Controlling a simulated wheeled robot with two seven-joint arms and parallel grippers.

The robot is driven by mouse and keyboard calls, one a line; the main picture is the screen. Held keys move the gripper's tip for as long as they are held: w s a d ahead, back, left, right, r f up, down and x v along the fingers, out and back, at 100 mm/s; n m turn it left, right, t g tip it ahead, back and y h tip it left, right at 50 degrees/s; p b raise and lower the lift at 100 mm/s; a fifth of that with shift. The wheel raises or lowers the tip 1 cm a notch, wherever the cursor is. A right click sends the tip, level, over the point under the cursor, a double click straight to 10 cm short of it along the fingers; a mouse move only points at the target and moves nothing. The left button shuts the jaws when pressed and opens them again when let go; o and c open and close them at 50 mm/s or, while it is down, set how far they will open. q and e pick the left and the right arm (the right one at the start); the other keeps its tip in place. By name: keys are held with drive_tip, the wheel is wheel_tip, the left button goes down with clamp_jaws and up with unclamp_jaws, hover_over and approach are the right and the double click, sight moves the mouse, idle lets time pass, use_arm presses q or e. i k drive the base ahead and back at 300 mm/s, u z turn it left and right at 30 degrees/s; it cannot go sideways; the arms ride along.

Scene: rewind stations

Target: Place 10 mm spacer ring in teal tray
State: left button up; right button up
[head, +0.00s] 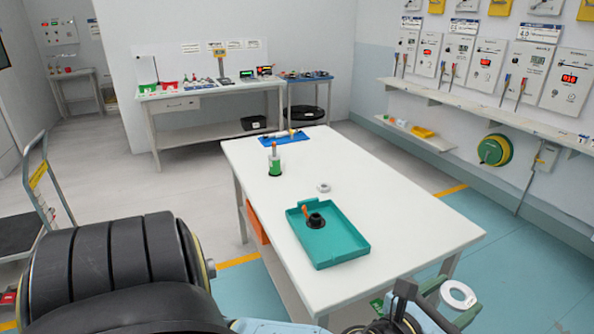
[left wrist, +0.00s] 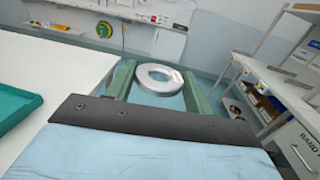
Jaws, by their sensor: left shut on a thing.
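A pale, flat ring (head: 459,294) is held between the green fingers of my left gripper (head: 452,302), off the near right corner of the table. In the left wrist view the ring (left wrist: 159,78) sits level between both fingers of the gripper (left wrist: 160,84), its hole clear. I cannot read a size on it. The teal tray (head: 343,247) lies on the white table, left of and beyond the gripper; its edge shows at the left of the left wrist view (left wrist: 14,106). A black round part with an orange handle (head: 314,219) is in the tray. My right gripper is not seen.
A smaller grey ring (head: 323,188) lies on the white table (head: 400,208) behind the tray. A green holder (head: 275,166) and a blue mat (head: 285,138) are farther back. The table's right side is clear. A cart (head: 20,222) stands at left.

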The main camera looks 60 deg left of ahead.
sight(336, 247)
drive_tip(key=u, duration=0.05)
drive_tip(key=i, duration=2.1)
drive_tip(key=u, duration=2.35)
